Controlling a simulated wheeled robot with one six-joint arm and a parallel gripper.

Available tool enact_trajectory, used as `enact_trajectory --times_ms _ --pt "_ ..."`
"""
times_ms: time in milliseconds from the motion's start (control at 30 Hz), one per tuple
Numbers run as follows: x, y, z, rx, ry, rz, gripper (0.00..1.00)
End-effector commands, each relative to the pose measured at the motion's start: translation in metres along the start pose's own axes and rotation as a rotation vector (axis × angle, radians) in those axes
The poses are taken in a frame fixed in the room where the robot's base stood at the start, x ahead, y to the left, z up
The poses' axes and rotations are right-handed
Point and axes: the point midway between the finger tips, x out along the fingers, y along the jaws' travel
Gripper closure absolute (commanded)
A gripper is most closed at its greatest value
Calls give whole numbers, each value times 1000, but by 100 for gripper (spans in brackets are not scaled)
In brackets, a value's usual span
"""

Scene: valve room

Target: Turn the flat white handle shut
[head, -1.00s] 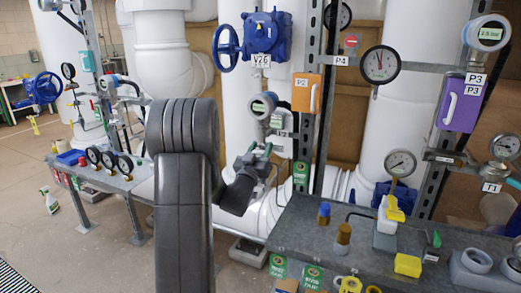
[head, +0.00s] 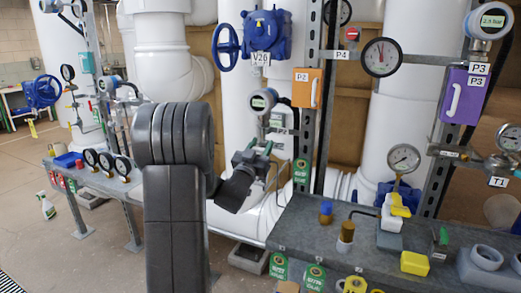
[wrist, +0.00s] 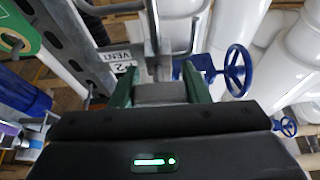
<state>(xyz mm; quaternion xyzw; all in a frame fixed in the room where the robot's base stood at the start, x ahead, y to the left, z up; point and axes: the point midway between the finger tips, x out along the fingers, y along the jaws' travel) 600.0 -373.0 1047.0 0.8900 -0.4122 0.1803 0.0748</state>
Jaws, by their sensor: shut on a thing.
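My gripper (head: 259,147) is in the middle of the head view, below a small round blue-and-grey gauge and in front of the white pipes. Its green fingertips also show in the wrist view (wrist: 160,92), one on each side of a flat, pale grey piece (wrist: 160,95). This piece appears to be the flat white handle, seen in shade, and the fingers are shut on it.
A blue handwheel valve (head: 262,32) marked V26 is above. An orange box (head: 307,88) and a green tag (head: 301,171) are close on the right. A grey bench (head: 330,240) with small fittings stands at lower right. A bent grey tube runs beside my gripper.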

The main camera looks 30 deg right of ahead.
Motion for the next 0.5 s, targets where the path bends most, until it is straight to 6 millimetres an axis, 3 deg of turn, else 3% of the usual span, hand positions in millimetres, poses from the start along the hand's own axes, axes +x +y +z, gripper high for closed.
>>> enact_trajectory --times_ms 67,100,200,500 --pt "0 0 0 2 0 0 81" --pt "0 0 0 2 0 0 56" --pt "0 0 0 1 0 0 37" --pt "-1 0 0 0 0 -1 36"
